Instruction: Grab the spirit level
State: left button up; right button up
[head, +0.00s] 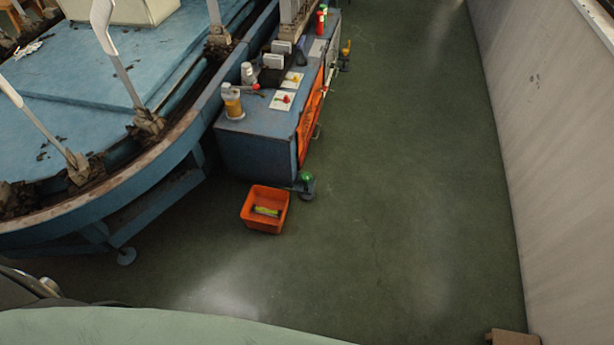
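A small yellow-green bar (267,211), which looks like the spirit level, lies inside an orange crate (250,222) on the floor. The crate stands in front of the near end of a blue workbench. The bar is small in the picture, so its details cannot be made out. Neither of my grippers shows in the head view.
The blue bench (255,155) carries a yellow-and-white container (232,104), a white bottle (247,73) and red-handled items. A large round blue machine (150,185) fills the left. A grey wall (545,150) stands at the right. The green floor (410,190) between is clear.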

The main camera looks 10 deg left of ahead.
aim_at(256, 210)
jog(key=u, duration=0.85)
jog(key=i+j, duration=0.2)
jog(key=i+j+z, duration=0.15)
jog(key=j, duration=0.3)
